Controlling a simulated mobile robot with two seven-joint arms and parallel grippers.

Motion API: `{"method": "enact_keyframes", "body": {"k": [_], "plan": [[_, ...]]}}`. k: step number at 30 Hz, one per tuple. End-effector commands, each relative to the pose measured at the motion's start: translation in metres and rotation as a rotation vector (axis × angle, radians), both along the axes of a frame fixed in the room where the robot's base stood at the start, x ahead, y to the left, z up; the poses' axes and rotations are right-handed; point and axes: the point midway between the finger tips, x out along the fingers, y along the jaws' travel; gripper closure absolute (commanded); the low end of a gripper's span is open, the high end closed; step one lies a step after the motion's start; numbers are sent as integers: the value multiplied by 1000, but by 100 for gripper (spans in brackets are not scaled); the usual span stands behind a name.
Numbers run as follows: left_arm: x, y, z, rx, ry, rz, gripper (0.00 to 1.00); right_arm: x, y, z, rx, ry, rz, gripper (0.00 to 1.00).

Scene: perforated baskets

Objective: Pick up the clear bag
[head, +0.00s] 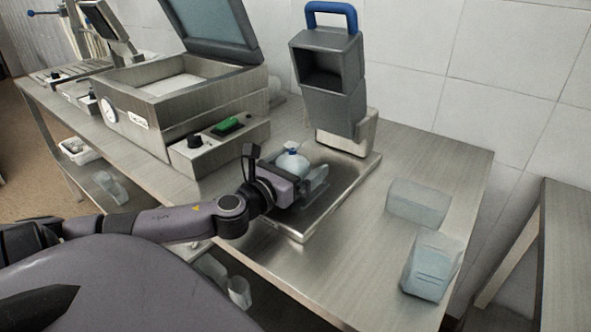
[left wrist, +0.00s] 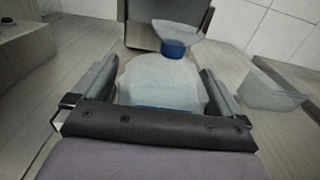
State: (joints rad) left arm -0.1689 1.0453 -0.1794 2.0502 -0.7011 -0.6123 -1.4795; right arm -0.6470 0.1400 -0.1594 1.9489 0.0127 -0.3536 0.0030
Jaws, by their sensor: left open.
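The clear bag (head: 292,161) is pale and translucent, with a blue tie at its neck. It stands upright on the metal tray (head: 345,197) of the grey machine. In the left wrist view the bag (left wrist: 160,85) sits between the two fingers, its blue neck and flared top beyond them. My left gripper (head: 300,174) is open around the bag, one finger on each side. I cannot tell whether the fingers touch it. The gripper hides the bag's lower part in the head view. My right gripper is not in view.
The grey machine's upright (head: 335,85) with a blue handle stands just behind the bag. A metal box machine (head: 170,110) with an open lid is to the left. Two translucent containers (head: 418,203) (head: 432,265) stand on the right of the steel table (head: 330,285).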

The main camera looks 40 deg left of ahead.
Motion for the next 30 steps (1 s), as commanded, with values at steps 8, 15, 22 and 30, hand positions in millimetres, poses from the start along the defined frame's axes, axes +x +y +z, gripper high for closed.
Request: {"method": "enact_keyframes", "body": {"k": [8, 15, 22, 30], "plan": [[0, 0, 0, -1, 0, 0, 23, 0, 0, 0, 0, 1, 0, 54], [0, 0, 1, 0, -2, 0, 59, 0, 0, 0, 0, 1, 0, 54], [0, 0, 5, 0, -3, 0, 59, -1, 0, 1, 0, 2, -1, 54], [0, 0, 41, 3, -6, -2, 59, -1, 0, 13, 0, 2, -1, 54]]}}
